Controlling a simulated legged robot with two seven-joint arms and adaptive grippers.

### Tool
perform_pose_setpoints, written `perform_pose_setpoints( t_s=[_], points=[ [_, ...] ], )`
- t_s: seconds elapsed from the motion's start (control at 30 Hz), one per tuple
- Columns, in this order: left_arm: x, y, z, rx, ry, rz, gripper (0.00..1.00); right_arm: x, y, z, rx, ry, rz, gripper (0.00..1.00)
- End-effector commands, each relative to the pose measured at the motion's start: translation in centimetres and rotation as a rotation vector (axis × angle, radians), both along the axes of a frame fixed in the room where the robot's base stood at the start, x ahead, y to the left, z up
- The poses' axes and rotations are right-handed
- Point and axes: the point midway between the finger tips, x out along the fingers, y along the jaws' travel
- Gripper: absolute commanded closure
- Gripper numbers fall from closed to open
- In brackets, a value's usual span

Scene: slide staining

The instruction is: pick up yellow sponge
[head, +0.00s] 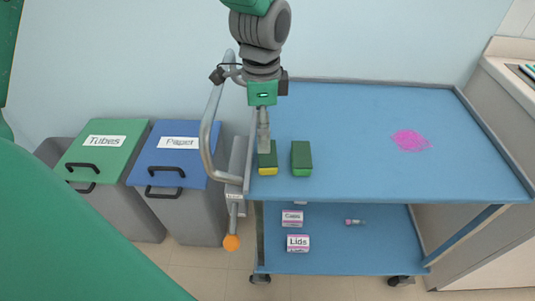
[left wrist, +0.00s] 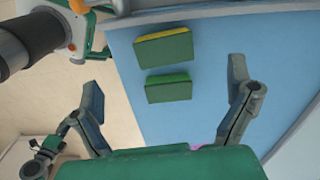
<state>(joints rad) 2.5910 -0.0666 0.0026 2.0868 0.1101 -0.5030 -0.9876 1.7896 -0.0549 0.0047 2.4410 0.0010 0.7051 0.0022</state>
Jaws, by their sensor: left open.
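The yellow sponge (head: 267,171) lies at the left front of the blue cart top, with a dark green upper face and a yellow side. It also shows in the left wrist view (left wrist: 163,48), with a yellow edge. A similar green sponge (head: 301,158) lies just right of it and shows in the left wrist view (left wrist: 168,88). My left gripper (head: 264,143) appears edge-on at the yellow sponge in the head view and covers part of it. In the left wrist view its fingers (left wrist: 167,95) are spread wide, with nothing held. My right gripper is not identifiable.
Green (head: 105,145) and blue (head: 175,150) lidded bins stand farther left. The lower shelf holds small labelled boxes (head: 298,243).

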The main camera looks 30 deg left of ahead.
Motion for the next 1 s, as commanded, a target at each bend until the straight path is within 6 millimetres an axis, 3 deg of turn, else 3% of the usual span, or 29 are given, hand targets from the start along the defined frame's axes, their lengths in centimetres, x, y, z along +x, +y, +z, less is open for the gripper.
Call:
perform_pose_setpoints(
  t_s=[0.13, 0.43, 0.7, 1.0],
  points=[
    [0.1, 0.1, -3.2, 0.0, 0.004, 0.0, 0.03, 0.0, 0.0, -0.8, 0.0, 0.001, -0.001, 0.6],
    [0.1, 0.3, -5.7, -0.002, 0.001, 0.001, 0.03, 0.0, 0.0, -1.3, 0.0, 0.0, -0.001, 0.6],
    [0.4, 0.5, -9.6, -0.002, 0.002, 0.001, 0.03, 0.0, 0.0, -2.3, 0.0, 0.0, 0.0, 0.6],
    [0.4, 0.5, -10.1, -0.002, 0.0, 0.001, 0.03, 0.0, 0.0, -2.3, 0.0, 0.0, 0.0, 0.6]
  ],
)
